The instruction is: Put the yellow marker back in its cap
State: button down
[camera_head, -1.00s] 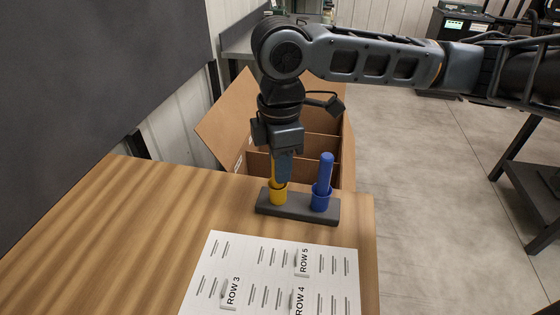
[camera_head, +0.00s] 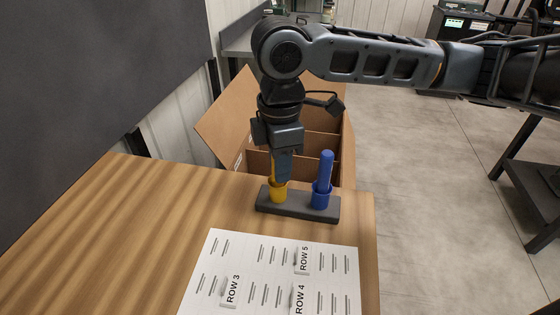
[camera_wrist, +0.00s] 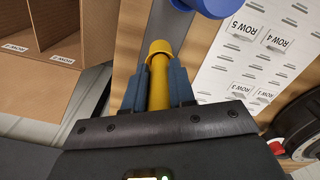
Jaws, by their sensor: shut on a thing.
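The yellow cap (camera_head: 278,194) stands in the left place of a dark grey holder (camera_head: 300,207) on the wooden table. My gripper (camera_head: 281,178) is right above it, pointing down and shut on the yellow marker (camera_wrist: 159,92). In the wrist view the marker lies between the two blue-grey fingers (camera_wrist: 158,85), and its far end meets the yellow cap (camera_wrist: 160,48). The marker looks lined up with the cap, its tip hidden inside or behind the rim. How deep it sits cannot be told. The blue marker (camera_head: 325,172) stands upright in its blue cap (camera_head: 321,197) at the right.
A white sheet with row labels (camera_head: 270,275) lies in front of the holder. An open cardboard box with dividers (camera_head: 228,125) stands behind the table edge. A dark panel (camera_head: 90,70) rises at the left. The left of the table is clear.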

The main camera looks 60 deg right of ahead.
jog(key=shift+f, duration=0.5)
dwell(0.3)
jog(key=c, duration=0.9)
grip_release()
jog(key=shift+o, duration=0.2)
notch_tip(320, 180, up, 8)
jog(key=shift+f, duration=0.1)
